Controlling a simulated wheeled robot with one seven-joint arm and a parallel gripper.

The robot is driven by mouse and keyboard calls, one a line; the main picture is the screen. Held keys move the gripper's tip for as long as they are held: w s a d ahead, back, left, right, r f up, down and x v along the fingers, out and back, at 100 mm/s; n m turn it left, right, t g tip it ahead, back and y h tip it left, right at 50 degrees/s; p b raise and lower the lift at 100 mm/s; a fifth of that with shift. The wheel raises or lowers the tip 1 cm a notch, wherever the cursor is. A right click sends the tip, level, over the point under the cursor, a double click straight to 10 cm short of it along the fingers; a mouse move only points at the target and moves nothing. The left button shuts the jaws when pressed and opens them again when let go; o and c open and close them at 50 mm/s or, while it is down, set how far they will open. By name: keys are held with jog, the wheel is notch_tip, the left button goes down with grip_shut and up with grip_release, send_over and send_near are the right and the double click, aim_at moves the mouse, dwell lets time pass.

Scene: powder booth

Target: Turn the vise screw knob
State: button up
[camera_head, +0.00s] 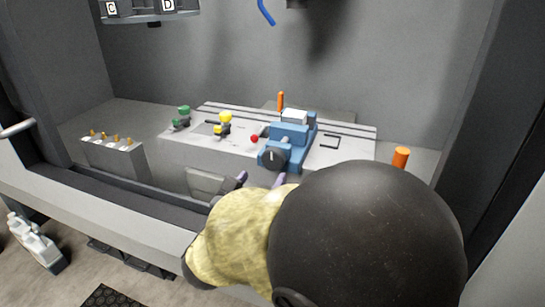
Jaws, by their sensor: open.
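A blue vise (289,138) stands on the grey slotted table (348,147) in the middle of the booth, with a pale block (295,116) at its top. Its dark round screw knob (272,158) faces me at the vise's front, with a light mark on it. My gripper (260,180) is in front of and below the knob. Its purple-grey fingertips show apart, open and with nothing seen between them. My yellow-covered wrist and dark arm link hide the rest of the gripper and the booth's front right. I cannot tell whether a fingertip touches the knob.
Left of the vise are a red ball (254,139), a yellow-topped clamp (224,123) and a green-topped clamp (181,118). Orange posts stand behind (281,101) and to the right (401,158). A grey block with brass pins (113,157) is at left. The booth's front ledge (100,205) crosses below.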

aim_at(271, 164)
jog(key=x, duration=0.7)
jog(key=shift+w+d+b, duration=0.15)
jog(key=shift+w+b, duration=0.1)
jog(key=shift+b, duration=0.1)
jog(key=c, duration=1)
jog(key=shift+f, duration=0.1)
jog(key=shift+f+m+b, duration=0.1)
jog(key=shift+m+b, duration=0.3)
jog(key=shift+b, duration=0.2)
